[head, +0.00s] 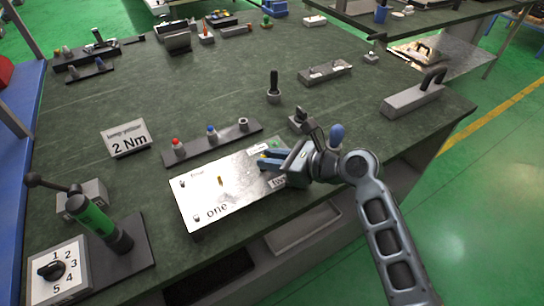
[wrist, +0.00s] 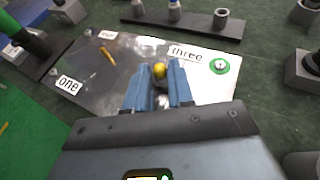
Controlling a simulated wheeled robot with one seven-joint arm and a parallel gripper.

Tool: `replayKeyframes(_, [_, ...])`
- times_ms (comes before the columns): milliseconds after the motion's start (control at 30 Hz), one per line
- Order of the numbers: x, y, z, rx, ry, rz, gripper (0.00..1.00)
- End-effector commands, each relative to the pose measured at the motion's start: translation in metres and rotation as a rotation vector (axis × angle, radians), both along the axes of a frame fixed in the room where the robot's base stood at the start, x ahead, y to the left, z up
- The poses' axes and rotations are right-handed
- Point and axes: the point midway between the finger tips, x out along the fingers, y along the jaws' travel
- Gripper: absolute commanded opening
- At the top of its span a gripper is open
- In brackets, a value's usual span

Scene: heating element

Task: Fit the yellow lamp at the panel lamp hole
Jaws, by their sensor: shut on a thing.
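My gripper (head: 266,162) reaches over the right part of the silver panel (head: 235,200) from the right. In the wrist view its two blue fingers (wrist: 159,84) are shut on the yellow lamp (wrist: 159,70), whose rounded yellow top shows between the fingertips. The lamp is hidden in the head view. The panel (wrist: 125,75) carries a "one" label, a "three" label and others that I cannot read well. A round green-and-white fitting (wrist: 220,65) sits beside the "three" label. The lamp hole is not visible; I cannot tell whether the lamp touches the panel.
A dark rack (head: 212,144) behind the panel holds a red lamp (head: 178,146), a blue lamp (head: 212,132) and a grey socket (head: 243,124). A small yellow piece (head: 220,181) stands on the panel. A "2 Nm" sign (head: 127,139) and a green-handled tool (head: 100,218) stand left.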

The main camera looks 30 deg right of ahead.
Motion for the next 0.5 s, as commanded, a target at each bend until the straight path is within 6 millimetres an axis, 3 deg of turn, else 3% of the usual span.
replayKeyframes(467, [-0.0002, 0.0001, -0.0115, 0.001, 0.002, 0.0, 0.0])
replayKeyframes(500, [-0.0001, 0.0001, -0.0108, 0.001, 0.0, 0.0, 0.26])
